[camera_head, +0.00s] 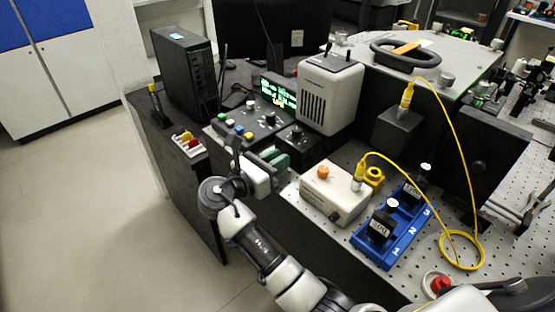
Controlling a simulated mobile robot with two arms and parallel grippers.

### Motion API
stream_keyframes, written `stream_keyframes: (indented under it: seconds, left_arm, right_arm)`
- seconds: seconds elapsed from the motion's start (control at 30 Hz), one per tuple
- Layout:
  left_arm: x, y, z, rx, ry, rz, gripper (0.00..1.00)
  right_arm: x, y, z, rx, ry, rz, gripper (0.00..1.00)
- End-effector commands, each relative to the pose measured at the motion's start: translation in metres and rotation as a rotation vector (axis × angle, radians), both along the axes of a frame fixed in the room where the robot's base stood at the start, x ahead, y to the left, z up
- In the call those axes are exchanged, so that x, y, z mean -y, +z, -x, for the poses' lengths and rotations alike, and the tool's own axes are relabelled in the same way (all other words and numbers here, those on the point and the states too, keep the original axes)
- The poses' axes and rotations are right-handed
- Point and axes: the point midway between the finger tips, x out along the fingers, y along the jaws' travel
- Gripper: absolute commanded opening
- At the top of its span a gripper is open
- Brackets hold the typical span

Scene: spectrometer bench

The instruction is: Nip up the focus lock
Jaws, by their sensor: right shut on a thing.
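My right gripper (266,160) is at the front edge of the dark bench, below the control panel (240,122), with its arm coming up from the bottom of the head view. It is shut on a dark green part (280,158), mostly hidden by the gripper. I cannot tell for certain whether this part is the focus lock, or whether it turns. A black knob (297,133) stands on a dark box just behind the gripper. My left gripper is not in view.
A beige box with an orange knob (322,172) and a blue numbered tray (384,247) stand to the right. A yellow cable (457,125) loops over the perforated bench. A grey vented box (330,95) and small green text display (277,93) stand behind. Floor at left is clear.

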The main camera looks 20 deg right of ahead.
Motion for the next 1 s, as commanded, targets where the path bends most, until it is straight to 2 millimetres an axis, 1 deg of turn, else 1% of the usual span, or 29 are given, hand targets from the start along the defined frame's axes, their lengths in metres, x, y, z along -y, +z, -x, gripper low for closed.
stream_keyframes:
  seconds: [0.17,0.37,0.67,0.7,0.83,0.87,1.0]
  left_arm:
    - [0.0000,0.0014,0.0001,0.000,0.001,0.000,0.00]
    - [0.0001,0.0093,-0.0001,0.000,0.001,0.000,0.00]
    - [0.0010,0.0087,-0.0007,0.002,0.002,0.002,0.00]
    - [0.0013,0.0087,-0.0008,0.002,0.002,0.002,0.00]
    - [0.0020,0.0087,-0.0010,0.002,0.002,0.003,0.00]
    - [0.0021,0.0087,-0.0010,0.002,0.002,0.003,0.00]
    - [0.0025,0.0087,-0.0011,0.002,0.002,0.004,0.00]
  right_arm:
    - [0.0004,0.0005,0.0000,0.008,-0.001,-0.003,0.00]
    - [0.0002,0.0011,0.0004,0.100,0.000,-0.036,0.00]
    - [0.0003,-0.0004,0.0002,0.118,0.001,-0.042,0.00]
    - [0.0003,-0.0004,0.0002,0.118,0.000,-0.042,0.21]
    - [0.0003,-0.0004,0.0003,0.117,0.000,-0.041,0.41]
    - [0.0003,-0.0004,0.0003,0.117,0.000,-0.041,0.43]
    - [0.0003,-0.0004,0.0002,0.117,0.000,-0.042,0.43]
